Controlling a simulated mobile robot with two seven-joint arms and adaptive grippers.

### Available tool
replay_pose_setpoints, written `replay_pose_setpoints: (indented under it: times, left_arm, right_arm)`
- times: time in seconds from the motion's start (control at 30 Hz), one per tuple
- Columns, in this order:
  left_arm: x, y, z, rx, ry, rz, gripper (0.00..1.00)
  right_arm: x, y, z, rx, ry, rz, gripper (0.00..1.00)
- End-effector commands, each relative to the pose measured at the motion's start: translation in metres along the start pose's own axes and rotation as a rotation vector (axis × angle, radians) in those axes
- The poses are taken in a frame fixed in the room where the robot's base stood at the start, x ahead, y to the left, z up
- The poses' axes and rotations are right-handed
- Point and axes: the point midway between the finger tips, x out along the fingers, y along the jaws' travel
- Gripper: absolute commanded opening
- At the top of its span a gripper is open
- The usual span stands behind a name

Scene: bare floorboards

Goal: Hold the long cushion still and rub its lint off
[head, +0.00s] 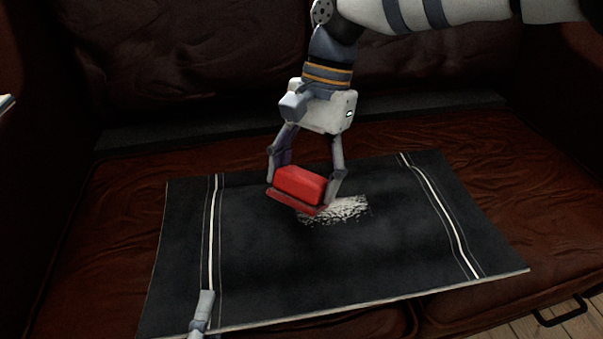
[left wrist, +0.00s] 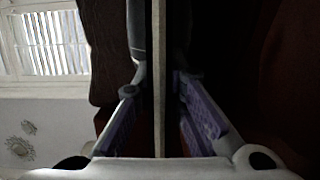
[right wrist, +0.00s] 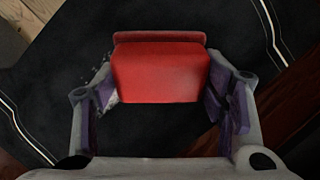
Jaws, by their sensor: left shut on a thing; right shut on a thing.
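The long cushion (head: 255,265) is a flat, dark cloth-like piece with a pale stripe near each end, lying on the brown sofa seat. A patch of white lint (head: 345,210) lies near its middle. My right gripper (head: 305,185) is shut on a red brush (head: 300,184) with a flat base, at the left edge of the lint; it also fills the right wrist view (right wrist: 160,75). I cannot tell whether the brush touches the cloth. My left gripper (head: 202,312) is shut on the cushion's near left edge, seen edge-on in the left wrist view (left wrist: 158,80). Part of the lint is hidden behind the brush.
The brown leather sofa seat (head: 65,220) surrounds the cushion, with its backrest (head: 200,60) behind. A dark handle (head: 562,315) stands out at the lower right, above the floorboards (head: 520,328). The cushion's right half is clear of my arms.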

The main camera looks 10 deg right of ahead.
Motion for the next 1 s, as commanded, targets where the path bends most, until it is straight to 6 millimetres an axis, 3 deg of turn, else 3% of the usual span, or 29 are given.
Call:
replay_pose_setpoints:
  times: [1.0]
  left_arm:
    - [0.0, 0.0, 0.0, 0.0, 0.001, 0.002, 0.0]
  right_arm:
    - [-0.021, 0.07, -0.06, 0.003, 0.002, 0.004, 0.35]
